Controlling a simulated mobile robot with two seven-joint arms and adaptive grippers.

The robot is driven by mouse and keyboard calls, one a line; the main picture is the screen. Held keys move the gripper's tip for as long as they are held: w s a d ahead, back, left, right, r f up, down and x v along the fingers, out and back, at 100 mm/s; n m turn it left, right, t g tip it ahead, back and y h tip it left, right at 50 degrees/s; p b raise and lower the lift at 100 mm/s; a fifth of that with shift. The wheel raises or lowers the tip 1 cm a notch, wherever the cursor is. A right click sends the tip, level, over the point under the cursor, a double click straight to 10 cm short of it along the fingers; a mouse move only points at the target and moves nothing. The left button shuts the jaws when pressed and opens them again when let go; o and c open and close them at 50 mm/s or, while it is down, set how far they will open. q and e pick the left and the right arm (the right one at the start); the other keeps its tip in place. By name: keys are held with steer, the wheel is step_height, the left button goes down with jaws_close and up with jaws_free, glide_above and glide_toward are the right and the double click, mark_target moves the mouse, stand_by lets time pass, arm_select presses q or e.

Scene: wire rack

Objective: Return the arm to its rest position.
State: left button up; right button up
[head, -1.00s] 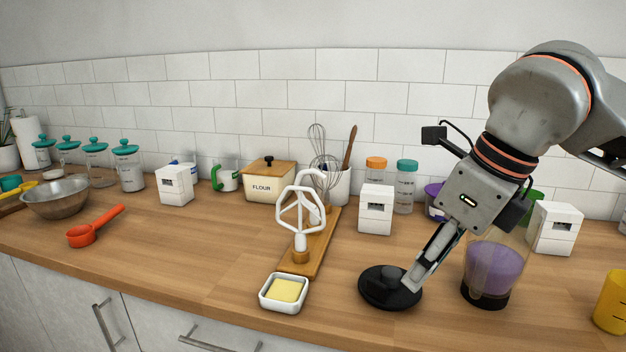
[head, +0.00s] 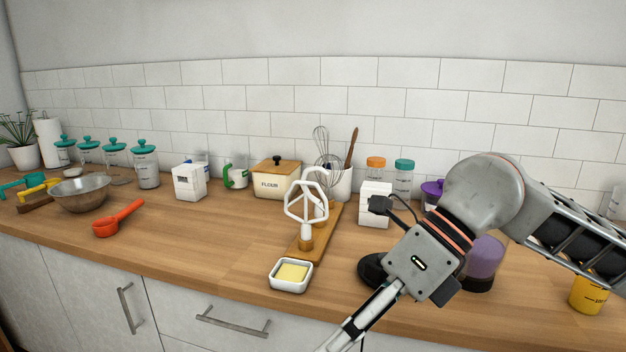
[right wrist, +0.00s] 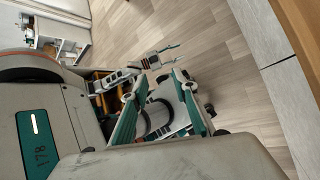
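My right arm comes in from the right in the head view. Its wrist (head: 424,264) hangs in front of the counter's front edge, and the right gripper points down and left, its end cut off by the bottom edge. In the right wrist view the right gripper (right wrist: 160,82) has its two teal fingers spread, with nothing between them; the floor and parts of my own body show beyond. My left gripper (right wrist: 171,54) shows small in that view, its two thin prongs apart and empty. It is not in the head view.
A black disc (head: 371,270) and a purple-filled container (head: 486,256) are partly hidden by my arm. Drawer handles (head: 232,325) stick out below.

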steer(key=s+a+r+m+g+y+p, duration=0.2)
steer(key=a+r+m+y, duration=0.5)
steer(key=y, duration=0.6)
steer(key=w+d+f+m+t+h, duration=0.2)
steer(key=w+d+f+m+t, duration=0.15)
steer(key=m+t, duration=0.4)
steer(key=w+d+f+m+t+h+p, duration=0.1)
steer(key=w+d+f+m+t+h, duration=0.1)
steer(key=w+f+m+t, duration=0.45)
steer(key=w+d+f+m+t+h, duration=0.1)
steer(key=w+d+f+m+t, duration=0.15)
steer(key=m+t, duration=0.5)
steer(key=s+d+f+m+h, duration=0.1)
steer(key=d+f+m+h, duration=0.5)
steer(key=f, duration=0.5)
arm_select(q)
steer(key=r+p, duration=0.1)
steer(key=s+d+r+p, duration=0.1)
steer(key=shift+s+r, duration=0.1)
steer(key=shift+r, duration=0.25)
arm_select(e)
steer(key=s+d+f+m+g+h, duration=0.3)
steer(key=s+f, duration=0.6)
steer(key=f, duration=0.4)
steer(key=s+d+f+m+g+h, duration=0.4)
steer(key=s+f, duration=0.5)
steer(key=f, duration=0.3)
steer(key=shift+d+f+m+h, duration=0.35)
steer(key=shift+d+m, duration=0.4)
steer(key=shift+d, duration=0.5)
